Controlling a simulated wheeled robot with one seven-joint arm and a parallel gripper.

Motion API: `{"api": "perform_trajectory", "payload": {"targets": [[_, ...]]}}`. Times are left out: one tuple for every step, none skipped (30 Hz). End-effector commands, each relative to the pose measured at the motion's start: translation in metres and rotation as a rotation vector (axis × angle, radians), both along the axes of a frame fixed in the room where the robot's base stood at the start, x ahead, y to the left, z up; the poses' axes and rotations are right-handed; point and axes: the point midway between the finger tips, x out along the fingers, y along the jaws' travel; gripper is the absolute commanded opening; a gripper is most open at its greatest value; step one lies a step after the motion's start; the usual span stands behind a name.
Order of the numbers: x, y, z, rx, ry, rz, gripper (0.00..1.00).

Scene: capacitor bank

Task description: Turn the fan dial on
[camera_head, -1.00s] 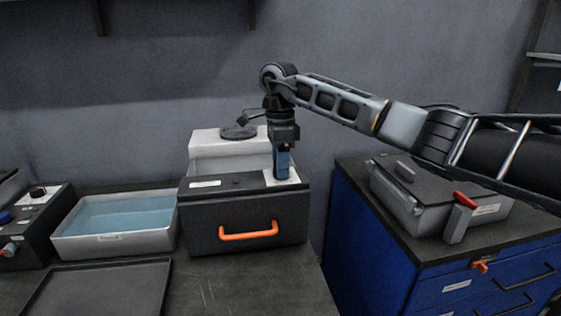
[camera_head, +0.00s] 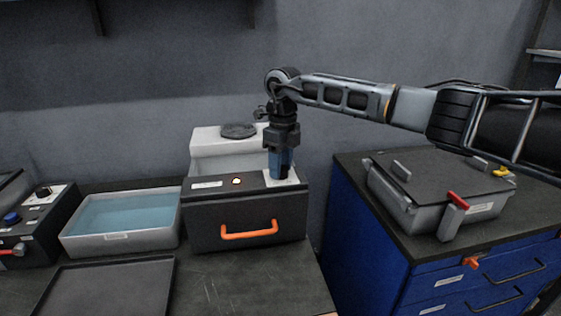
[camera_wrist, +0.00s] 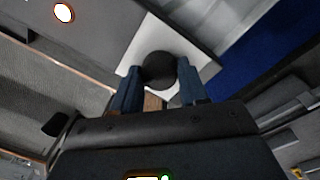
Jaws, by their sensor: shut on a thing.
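The fan dial (camera_wrist: 160,70) is a round black knob on a white plate (camera_wrist: 140,57) in the wrist view. The plate lies on the right of the top of a black box (camera_head: 246,206) with an orange handle; in the head view my fingers hide the dial. My gripper (camera_wrist: 158,88) points down over the plate, its blue fingers shut on the dial, one on either side. My gripper also shows in the head view (camera_head: 281,172). A small round lamp (camera_head: 237,181) on the box top glows orange, and it shows in the wrist view (camera_wrist: 64,12).
A tub of blue liquid (camera_head: 120,222) and a dark tray (camera_head: 108,288) stand left of the box. A light grey housing (camera_head: 225,150) stands behind it. At right, a blue drawer cabinet (camera_head: 375,250) bears a grey lidded case (camera_head: 425,200). The bench front is clear.

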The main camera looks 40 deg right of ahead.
Motion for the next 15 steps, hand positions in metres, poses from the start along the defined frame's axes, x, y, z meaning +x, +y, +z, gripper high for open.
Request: {"api": "perform_trajectory", "payload": {"targets": [[0.0001, 0.0, 0.0016, 0.0, -0.001, -0.016, 0.13], [0.0002, 0.0, 0.0016, 0.0, -0.001, -0.027, 0.13], [0.0003, 0.0001, 0.0015, 0.001, -0.001, -0.038, 0.13], [0.0003, 0.0001, 0.0014, 0.001, -0.002, -0.045, 0.13], [0.0003, 0.0, 0.0013, 0.001, -0.002, -0.052, 0.13], [0.0003, 0.0, 0.0012, 0.001, -0.002, -0.06, 0.13], [0.0003, 0.0, 0.0011, 0.001, -0.003, -0.064, 0.13], [0.0003, 0.0, 0.001, 0.001, -0.003, -0.067, 0.13], [0.0004, 0.0, 0.0009, 0.001, -0.002, -0.071, 0.13], [0.0003, 0.0, 0.0008, 0.001, -0.002, -0.073, 0.13], [0.0004, 0.0, 0.0008, 0.001, -0.002, -0.075, 0.13], [0.0004, 0.0, 0.0007, 0.001, -0.002, -0.076, 0.13], [0.0003, -0.0001, 0.0007, 0.001, -0.002, -0.077, 0.13], [0.0003, -0.0001, 0.0006, 0.001, -0.002, -0.077, 0.13], [0.0004, -0.0001, 0.0006, 0.0, -0.002, -0.078, 0.13]]}}
